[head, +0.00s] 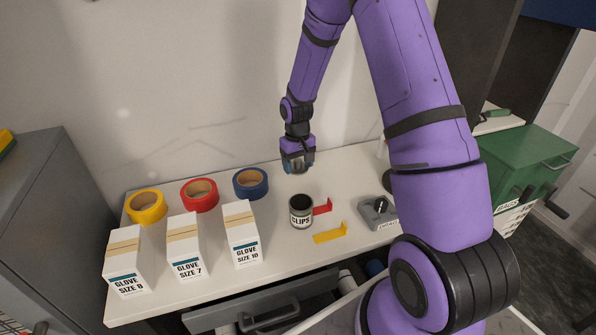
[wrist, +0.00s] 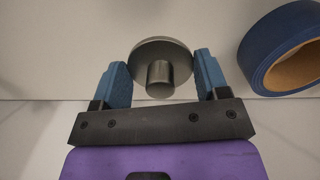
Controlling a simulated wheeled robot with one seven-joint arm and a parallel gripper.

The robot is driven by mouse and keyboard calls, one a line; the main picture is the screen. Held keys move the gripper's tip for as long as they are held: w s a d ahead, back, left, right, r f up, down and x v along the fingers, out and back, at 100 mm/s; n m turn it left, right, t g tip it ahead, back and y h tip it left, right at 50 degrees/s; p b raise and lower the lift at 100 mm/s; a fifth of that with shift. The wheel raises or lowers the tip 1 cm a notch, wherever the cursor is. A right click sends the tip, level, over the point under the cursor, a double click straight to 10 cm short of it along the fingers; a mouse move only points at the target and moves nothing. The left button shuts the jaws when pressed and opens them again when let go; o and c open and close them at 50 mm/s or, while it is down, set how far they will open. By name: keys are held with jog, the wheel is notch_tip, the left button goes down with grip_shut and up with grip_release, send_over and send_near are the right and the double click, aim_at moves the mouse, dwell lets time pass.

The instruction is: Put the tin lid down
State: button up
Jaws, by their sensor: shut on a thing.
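The tin lid (wrist: 160,52) is a grey metal disc with a round knob, between my two blue fingers in the wrist view. My gripper (wrist: 162,75) is shut on it. In the head view my gripper (head: 297,168) is over the back part of the bench, behind the tin. The lid is hard to make out there, and I cannot tell its exact height above the bench. The tin (head: 301,213), labelled CLIPS, stands upright with its dark top open.
The blue tape roll (head: 250,184) lies left of my gripper, beside red (head: 199,195) and yellow (head: 147,206) rolls. Glove boxes (head: 186,247) stand in front. Bare bench (head: 345,175) shows right of my gripper.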

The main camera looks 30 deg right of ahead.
aim_at(298, 169)
jog(key=shift+f, duration=1.45)
jog(key=shift+f, duration=0.15)
jog(key=o, duration=0.9)
